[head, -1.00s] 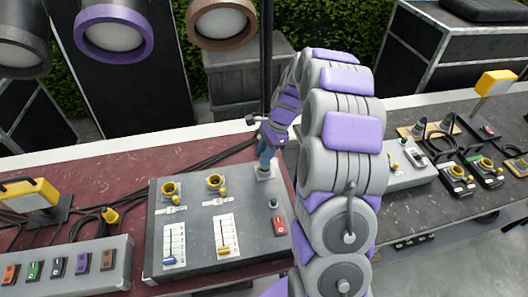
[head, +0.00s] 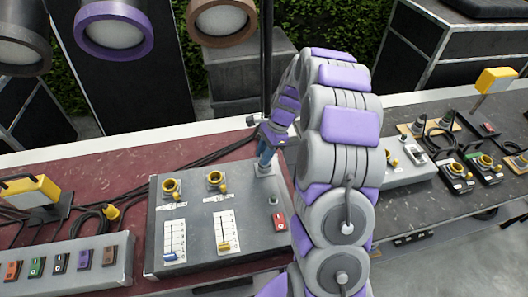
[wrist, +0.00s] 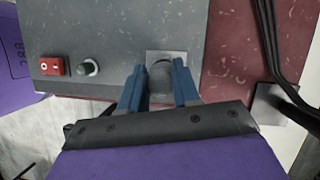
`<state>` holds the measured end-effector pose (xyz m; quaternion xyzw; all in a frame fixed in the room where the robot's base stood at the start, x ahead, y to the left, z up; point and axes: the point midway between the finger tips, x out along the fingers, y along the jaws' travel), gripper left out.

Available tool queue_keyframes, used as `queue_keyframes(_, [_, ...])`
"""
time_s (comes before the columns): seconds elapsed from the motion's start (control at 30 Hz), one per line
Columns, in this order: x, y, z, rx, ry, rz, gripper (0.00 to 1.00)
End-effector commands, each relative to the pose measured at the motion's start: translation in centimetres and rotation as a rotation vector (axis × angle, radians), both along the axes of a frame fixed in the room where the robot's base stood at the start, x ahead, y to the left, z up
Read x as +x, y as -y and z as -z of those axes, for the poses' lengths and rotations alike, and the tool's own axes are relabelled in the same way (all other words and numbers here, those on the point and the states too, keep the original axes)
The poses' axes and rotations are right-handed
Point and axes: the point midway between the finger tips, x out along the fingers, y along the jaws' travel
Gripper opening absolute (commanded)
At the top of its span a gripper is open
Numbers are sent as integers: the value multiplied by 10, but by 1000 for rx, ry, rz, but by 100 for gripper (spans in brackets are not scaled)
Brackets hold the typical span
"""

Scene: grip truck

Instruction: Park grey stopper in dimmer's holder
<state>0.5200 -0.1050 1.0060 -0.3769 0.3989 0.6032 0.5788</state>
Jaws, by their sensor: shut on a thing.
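The dimmer (head: 193,240) is a grey sloped box with two yellow-rimmed sockets, two sliders and a red switch. My gripper (head: 264,160) points down at its far right corner. In the wrist view, the blue fingers of my gripper (wrist: 160,88) are shut on the rounded grey stopper (wrist: 160,78). The stopper is over a light grey square holder (wrist: 165,55) on the dimmer's top. The holder also shows under the fingertips in the head view (head: 265,171). The fingers hide much of the stopper, so I cannot tell how deep it sits.
A small green-grey knob (wrist: 89,67) and the red switch (wrist: 52,66) are beside the holder. Black cables (head: 215,155) run behind the dimmer. A row-switch box (head: 75,262) stands at left, and a grey control box (head: 402,165) at right.

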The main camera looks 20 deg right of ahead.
Motion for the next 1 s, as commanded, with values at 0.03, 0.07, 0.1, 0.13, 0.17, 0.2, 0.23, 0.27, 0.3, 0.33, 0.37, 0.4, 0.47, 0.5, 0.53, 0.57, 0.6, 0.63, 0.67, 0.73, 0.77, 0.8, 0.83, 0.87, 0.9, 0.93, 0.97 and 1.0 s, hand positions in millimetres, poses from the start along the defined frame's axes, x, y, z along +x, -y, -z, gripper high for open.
queue_keyframes(0.03, [0, 0, 1, 0, -1, 0, 0])
queue_keyframes(0.07, [0, 0, 1, 0, 0, 0, 0])
queue_keyframes(0.1, [0, 0, 2, 0, -1, 0, 0])
queue_keyframes(0.13, [0, 0, 2, 0, 0, 0, 0])
queue_keyframes(0.17, [0, 0, 3, 0, 0, 0, 0])
queue_keyframes(0.2, [0, 0, 4, 0, 0, 0, 0])
queue_keyframes(0.23, [0, 0, 4, 0, 0, 0, 0])
queue_keyframes(0.27, [0, 0, 5, 0, 0, 0, 0])
queue_keyframes(0.3, [0, 0, 5, 0, 0, 0, 0])
queue_keyframes(0.33, [0, 0, 6, 0, 0, 0, 0])
queue_keyframes(0.37, [0, 0, 6, 0, 0, 0, 0])
queue_keyframes(0.4, [0, 0, 7, 0, 0, 0, 0])
queue_keyframes(0.47, [0, 0, 8, 0, 0, 0, 32])
queue_keyframes(0.5, [0, 0, 8, -1, 1, 0, 36])
queue_keyframes(0.53, [0, 0, 8, -1, 1, 0, 39])
queue_keyframes(0.57, [0, 0, 7, -1, 1, 0, 42])
queue_keyframes(0.6, [0, 0, 7, -1, 1, 0, 46])
queue_keyframes(0.63, [0, 0, 7, -1, 1, 0, 48])
queue_keyframes(0.67, [0, 0, 7, -1, 1, 0, 51])
queue_keyframes(0.73, [0, 0, 8, 0, 0, 0, 58])
queue_keyframes(0.77, [0, 0, 7, 0, 1, 0, 61])
queue_keyframes(0.8, [0, 0, 7, 0, 1, 0, 61])
queue_keyframes(0.83, [0, 0, 7, 0, 1, 0, 61])
queue_keyframes(0.87, [0, 0, 7, 0, 1, 0, 61])
queue_keyframes(0.9, [0, 0, 8, 0, 0, 0, 61])
queue_keyframes(0.93, [0, 0, 7, 0, 1, 0, 61])
queue_keyframes(0.97, [0, 0, 7, 0, 0, 0, 64])
queue_keyframes(1.0, [0, 0, 7, 0, 0, 0, 68])
